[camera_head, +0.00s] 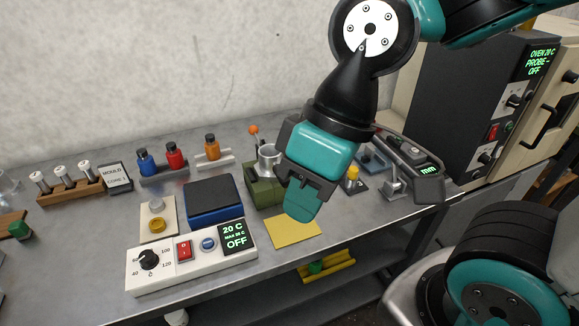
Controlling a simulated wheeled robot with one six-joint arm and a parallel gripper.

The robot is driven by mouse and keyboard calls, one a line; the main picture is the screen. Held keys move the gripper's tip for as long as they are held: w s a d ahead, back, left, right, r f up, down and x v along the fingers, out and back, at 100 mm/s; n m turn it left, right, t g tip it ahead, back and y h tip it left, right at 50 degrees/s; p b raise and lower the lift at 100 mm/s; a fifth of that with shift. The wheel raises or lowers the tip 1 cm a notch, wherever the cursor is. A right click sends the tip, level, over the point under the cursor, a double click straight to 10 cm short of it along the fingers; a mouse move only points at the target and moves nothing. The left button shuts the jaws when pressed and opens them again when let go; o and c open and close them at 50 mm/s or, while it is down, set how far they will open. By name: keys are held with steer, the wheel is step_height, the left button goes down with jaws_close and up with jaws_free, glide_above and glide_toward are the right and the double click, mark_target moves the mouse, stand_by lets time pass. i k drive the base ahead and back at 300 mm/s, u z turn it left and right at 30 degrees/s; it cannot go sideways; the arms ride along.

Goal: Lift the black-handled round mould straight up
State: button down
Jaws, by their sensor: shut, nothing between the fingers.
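My gripper (301,202) hangs above the bench, pointing down, with its teal fingers together and nothing seen between them. It is in front of the green device and above the right part of the yellow mat. I cannot clearly make out a black-handled round mould; my gripper and arm hide part of the bench. An open round metal cup (269,160) sits at the green device (264,189), just left of my gripper and apart from it. I cannot tell whether this cup is the mould, and no black handle shows on it.
A white control box (190,267) and blue block (213,199) stand left of the yellow mat (291,232). A gauge (414,160) and oven (440,85) stand right. The front bench edge is near.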

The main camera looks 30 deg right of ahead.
mark_target(270, 158)
steer(key=z, duration=0.2)
steer(key=i, duration=0.5)
steer(key=k, duration=0.5)
steer(key=u, duration=2.45)
steer(key=k, duration=1.05)
steer(key=z, duration=1.3)
steer(key=i, duration=0.5)
